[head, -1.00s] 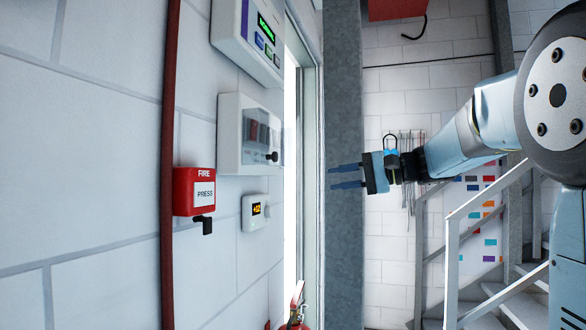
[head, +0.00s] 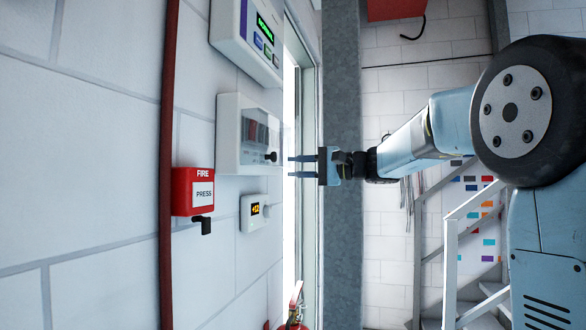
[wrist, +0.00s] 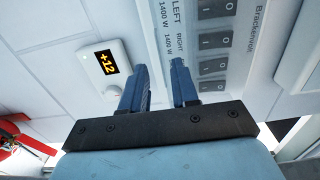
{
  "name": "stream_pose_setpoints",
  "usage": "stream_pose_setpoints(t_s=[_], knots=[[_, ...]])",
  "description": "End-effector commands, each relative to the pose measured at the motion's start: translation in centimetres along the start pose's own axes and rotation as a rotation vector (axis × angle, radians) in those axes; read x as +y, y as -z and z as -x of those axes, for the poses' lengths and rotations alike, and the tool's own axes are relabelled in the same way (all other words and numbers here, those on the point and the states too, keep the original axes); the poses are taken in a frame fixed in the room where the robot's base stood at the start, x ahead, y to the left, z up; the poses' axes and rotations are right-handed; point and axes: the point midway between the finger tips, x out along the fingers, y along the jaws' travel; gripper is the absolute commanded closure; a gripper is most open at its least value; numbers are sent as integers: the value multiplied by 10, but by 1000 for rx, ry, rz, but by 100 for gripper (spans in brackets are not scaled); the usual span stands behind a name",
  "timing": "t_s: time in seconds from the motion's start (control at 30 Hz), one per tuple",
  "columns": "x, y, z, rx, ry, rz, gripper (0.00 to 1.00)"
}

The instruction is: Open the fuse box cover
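The fuse box (head: 229,140) is a white wall box with a clear front cover (head: 262,113), which looks shut. Dark and reddish breakers show through it. A dark round knob (head: 271,157) sits low on the cover. My gripper (head: 289,166) is open and empty. Its two blue fingers point left at the box, with the tips a little right of the knob and about level with it. In the wrist view the fingers (wrist: 163,68) stand apart in front of a pale panel with several dark switches (wrist: 214,67), apparently the fuse box. The knob cannot be made out there.
A red fire call point (head: 193,190) is below left of the box. A small thermostat (head: 254,212) is just below it. A control panel with a green display (head: 247,35) is above. A grey column (head: 343,250) stands behind my gripper. A fire extinguisher (head: 296,315) is at the bottom.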

Motion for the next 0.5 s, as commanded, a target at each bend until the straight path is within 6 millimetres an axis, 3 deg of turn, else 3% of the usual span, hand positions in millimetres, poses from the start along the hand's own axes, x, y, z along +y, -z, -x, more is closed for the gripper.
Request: stream_pose_setpoints(t_s=[0.2,0.5], knots=[[0,0,-20,0,0,1,71],[0,0,-23,2,0,1,71]])
